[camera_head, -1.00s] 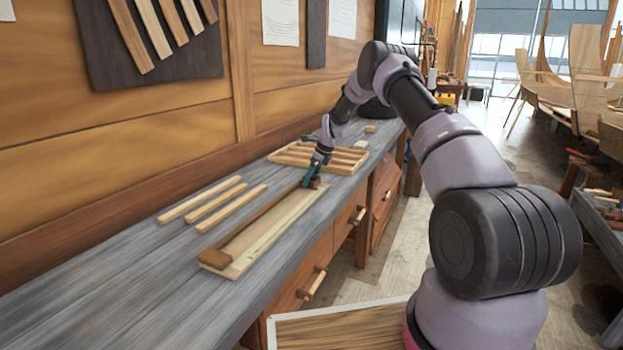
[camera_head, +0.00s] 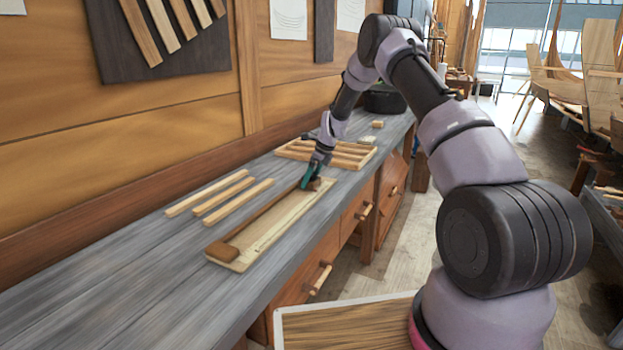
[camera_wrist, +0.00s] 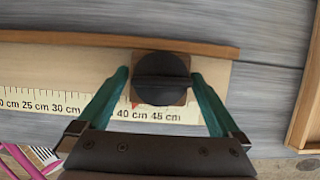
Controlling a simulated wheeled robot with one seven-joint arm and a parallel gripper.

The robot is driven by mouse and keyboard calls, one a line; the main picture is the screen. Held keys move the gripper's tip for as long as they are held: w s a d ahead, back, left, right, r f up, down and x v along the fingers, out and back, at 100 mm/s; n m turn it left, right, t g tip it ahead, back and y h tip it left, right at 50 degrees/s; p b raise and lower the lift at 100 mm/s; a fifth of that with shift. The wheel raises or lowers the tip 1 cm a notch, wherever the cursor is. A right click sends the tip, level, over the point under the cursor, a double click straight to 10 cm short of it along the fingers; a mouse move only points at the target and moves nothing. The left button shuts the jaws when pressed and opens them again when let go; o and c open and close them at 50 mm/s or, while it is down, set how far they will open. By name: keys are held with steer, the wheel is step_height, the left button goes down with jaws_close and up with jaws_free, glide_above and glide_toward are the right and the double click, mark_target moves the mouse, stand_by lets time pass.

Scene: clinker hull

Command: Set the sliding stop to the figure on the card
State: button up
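The long wooden board (camera_head: 268,232) lies on the grey bench, with a brown rail along its wall side and a block at its near end. The sliding stop, a wooden block with a round black ridged knob (camera_wrist: 162,78), sits near its far end. A printed centimetre scale (camera_wrist: 60,103) runs along the board; 25, 30, 40 and 45 are readable. I cannot make out the card's figure.
Three loose wooden strips (camera_head: 222,196) lie left of the board. A slatted wooden tray (camera_head: 330,152) stands just beyond it, near my gripper. A small pale item (camera_head: 371,139) and a small wooden block (camera_head: 378,124) lie farther back. The near bench top is clear.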

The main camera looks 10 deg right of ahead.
steer(key=shift+r, duration=0.1)
steer(key=v, duration=1)
steer(key=shift+r, duration=0.3)
steer(key=shift+d, duration=0.1)
